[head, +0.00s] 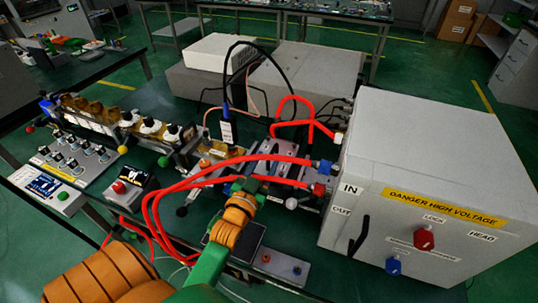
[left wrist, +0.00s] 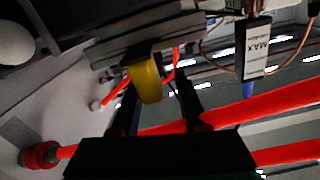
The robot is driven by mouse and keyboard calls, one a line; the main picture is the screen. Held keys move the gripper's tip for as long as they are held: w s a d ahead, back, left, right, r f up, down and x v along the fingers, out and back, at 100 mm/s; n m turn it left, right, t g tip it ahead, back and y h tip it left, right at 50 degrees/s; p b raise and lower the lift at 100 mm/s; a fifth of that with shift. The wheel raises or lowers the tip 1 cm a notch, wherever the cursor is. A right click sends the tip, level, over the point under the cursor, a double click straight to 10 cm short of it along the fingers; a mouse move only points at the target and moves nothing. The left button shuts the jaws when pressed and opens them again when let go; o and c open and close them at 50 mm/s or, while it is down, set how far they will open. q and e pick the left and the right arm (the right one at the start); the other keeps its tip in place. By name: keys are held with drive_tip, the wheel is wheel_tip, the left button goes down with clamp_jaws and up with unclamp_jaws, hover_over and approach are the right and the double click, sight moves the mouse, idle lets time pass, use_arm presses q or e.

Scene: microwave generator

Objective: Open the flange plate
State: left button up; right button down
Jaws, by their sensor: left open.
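In the left wrist view a grey metal plate assembly (left wrist: 150,45) spans the top, with a yellow tab (left wrist: 147,82) hanging from it. I cannot tell for sure which part is the flange plate. My left gripper (left wrist: 157,95) is open, with its two dark fingers on either side of the yellow tab; contact cannot be made out. In the head view my left gripper (head: 247,184) reaches in among the metal fittings (head: 285,155) at the bench centre, and the arm hides part of them. My right gripper is not in view.
Thick red hoses (head: 210,180) arch close around the gripper and run to the grey high-voltage box (head: 430,170) at right. A cable with a white MAX label (left wrist: 258,42) hangs nearby. A control panel (head: 45,188) and a red-button box (head: 125,187) stand at left.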

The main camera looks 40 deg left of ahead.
use_arm(q)
drive_tip(key=x, duration=0.2)
drive_tip(key=shift+w+f, duration=0.15)
drive_tip(key=shift+w, duration=0.15)
drive_tip(key=shift+s, duration=0.15)
drive_tip(key=shift+c, duration=1.1)
clamp_jaws()
